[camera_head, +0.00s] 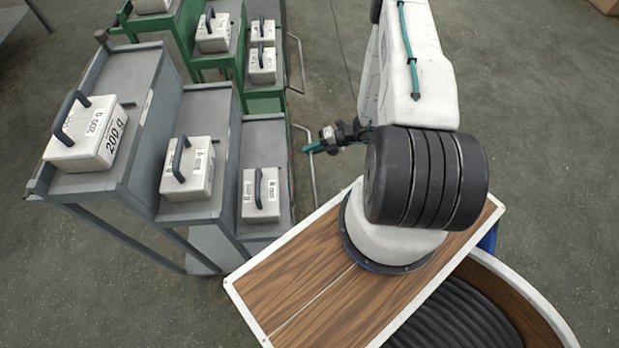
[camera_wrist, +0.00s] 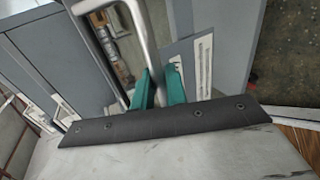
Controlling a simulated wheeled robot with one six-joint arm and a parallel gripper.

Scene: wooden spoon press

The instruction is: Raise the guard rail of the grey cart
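The grey cart (camera_head: 160,225) stands at the left in the head view, with stepped shelves. Its guard rail (camera_head: 314,178), a thin pale metal loop, is at the cart's right side, low beside the shelves. In the wrist view the rail (camera_wrist: 152,35) runs down from the top to between my teal fingertips. My gripper (camera_head: 308,147) reaches left to the rail in the head view. In the wrist view my gripper (camera_wrist: 160,72) has its fingers close together on either side of the bar. I cannot tell whether they clamp it.
White weight boxes (camera_head: 187,168) with dark handles sit on the grey shelves. A green cart (camera_head: 240,80) with similar boxes and its own rail (camera_head: 299,62) stands behind. A wood-topped surface (camera_head: 300,285) with a white edge is in front. Open floor (camera_head: 540,90) lies at the right.

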